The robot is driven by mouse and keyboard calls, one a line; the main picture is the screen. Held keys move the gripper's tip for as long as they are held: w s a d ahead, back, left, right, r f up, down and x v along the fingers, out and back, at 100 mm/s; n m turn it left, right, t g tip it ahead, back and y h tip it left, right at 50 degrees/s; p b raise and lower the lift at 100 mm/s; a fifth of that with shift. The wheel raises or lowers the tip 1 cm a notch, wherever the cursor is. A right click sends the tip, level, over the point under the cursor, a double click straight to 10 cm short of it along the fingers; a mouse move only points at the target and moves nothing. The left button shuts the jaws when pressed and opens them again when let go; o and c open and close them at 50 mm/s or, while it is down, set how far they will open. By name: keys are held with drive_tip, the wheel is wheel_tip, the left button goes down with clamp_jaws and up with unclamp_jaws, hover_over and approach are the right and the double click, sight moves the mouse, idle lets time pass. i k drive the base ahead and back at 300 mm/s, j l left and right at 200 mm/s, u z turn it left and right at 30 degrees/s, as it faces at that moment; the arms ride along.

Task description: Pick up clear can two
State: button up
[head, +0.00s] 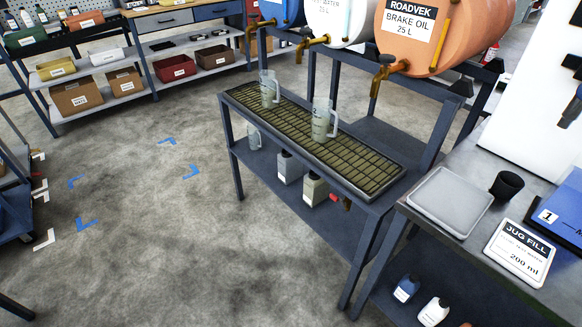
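Two clear jugs with handles stand upright on the drip grate (300,128) of the dark metal stand. The farther jug (268,91) is near the grate's left end, and the nearer jug (321,122) is near its middle. Another clear jug (254,136) shows on the stand's lower shelf, partly hidden by the frame. No readable label tells which of them is clear can two. My gripper is not in view.
An orange brake oil barrel (428,30) and a white barrel (335,20) with taps hang over the grate. Grey bottles (315,187) stand below. A bench with a grey scale plate (450,201), black cup (507,184) and jug-fill sign (520,254) is at right.

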sight(290, 169)
drive_tip(key=i+j+u, duration=0.1)
drive_tip(key=i+j, duration=0.25)
drive_tip(key=i, duration=0.15)
drive_tip(key=i+j, duration=0.3)
drive_tip(key=i, duration=0.2)
drive_tip(key=i+j+u, duration=0.15)
drive_tip(key=i+j, duration=0.15)
drive_tip(key=i, duration=0.2)
drive_tip(key=i+j, duration=0.25)
drive_tip(key=i, duration=0.3)
drive_tip(key=i+j+u, duration=0.15)
drive_tip(key=i, duration=0.35)
drive_tip(key=j, duration=0.1)
